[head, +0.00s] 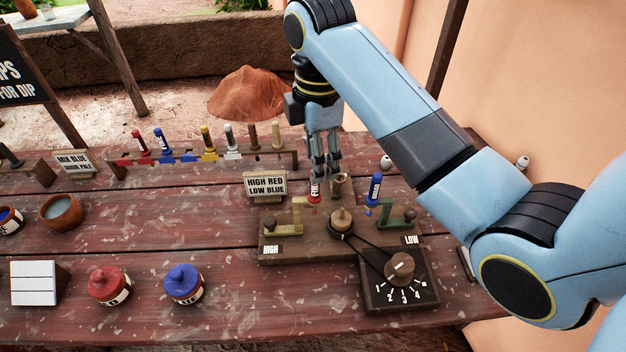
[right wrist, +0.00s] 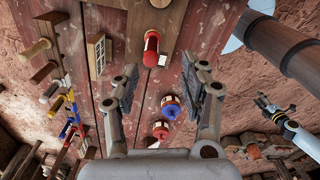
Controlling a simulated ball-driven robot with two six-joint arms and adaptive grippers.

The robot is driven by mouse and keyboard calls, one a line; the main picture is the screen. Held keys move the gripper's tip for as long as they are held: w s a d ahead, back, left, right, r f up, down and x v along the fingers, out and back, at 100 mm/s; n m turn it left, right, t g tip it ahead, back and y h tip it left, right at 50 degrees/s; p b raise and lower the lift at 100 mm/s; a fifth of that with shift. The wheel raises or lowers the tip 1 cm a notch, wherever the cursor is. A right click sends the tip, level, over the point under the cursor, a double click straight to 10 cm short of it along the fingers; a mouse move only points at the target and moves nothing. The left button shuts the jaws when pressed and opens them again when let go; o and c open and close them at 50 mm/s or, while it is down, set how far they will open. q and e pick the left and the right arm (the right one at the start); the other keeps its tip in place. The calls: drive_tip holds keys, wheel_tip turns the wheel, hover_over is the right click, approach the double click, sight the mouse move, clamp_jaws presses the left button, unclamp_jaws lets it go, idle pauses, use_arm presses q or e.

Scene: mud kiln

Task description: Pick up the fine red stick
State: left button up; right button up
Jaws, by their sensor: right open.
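A red stick (head: 314,191) with a white label stands upright at the HIGH side of a wooden device (head: 290,250) on the table. My right gripper (head: 324,175) points down just above and behind it, and its fingers partly cover the stick's top. In the right wrist view the red stick (right wrist: 151,48) shows ahead of the open, empty fingers, roughly between their lines. Whether a finger touches it, I cannot tell. Another red stick (head: 140,143) stands in the rack at the back left. My left gripper (right wrist: 265,104) shows small in the right wrist view, its jaws unclear.
A blue stick (head: 374,188) stands at the LOW side of the device. A dial (head: 399,268) sits in front. A sign (head: 266,185) stands left of the red stick. Red (head: 108,287) and blue (head: 183,285) lidded pots stand at the front left. The table between is clear.

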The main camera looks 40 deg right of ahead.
sight(314, 197)
drive_tip(key=shift+w+f, duration=0.35)
drive_tip(key=shift+f, duration=0.35)
drive_tip(key=f, duration=0.1)
drive_tip(key=f+p, duration=0.1)
drive_tip(key=f, duration=0.2)
drive_tip(key=shift+w+f, duration=0.25)
drive_tip(key=shift+f, duration=0.05)
drive_tip(key=shift+w+f, duration=0.1)
drive_tip(key=shift+f, duration=0.15)
drive_tip(key=c, duration=0.4)
clamp_jaws()
use_arm(q)
drive_tip(key=shift+w+r, duration=0.15)
drive_tip(key=shift+r, duration=0.65)
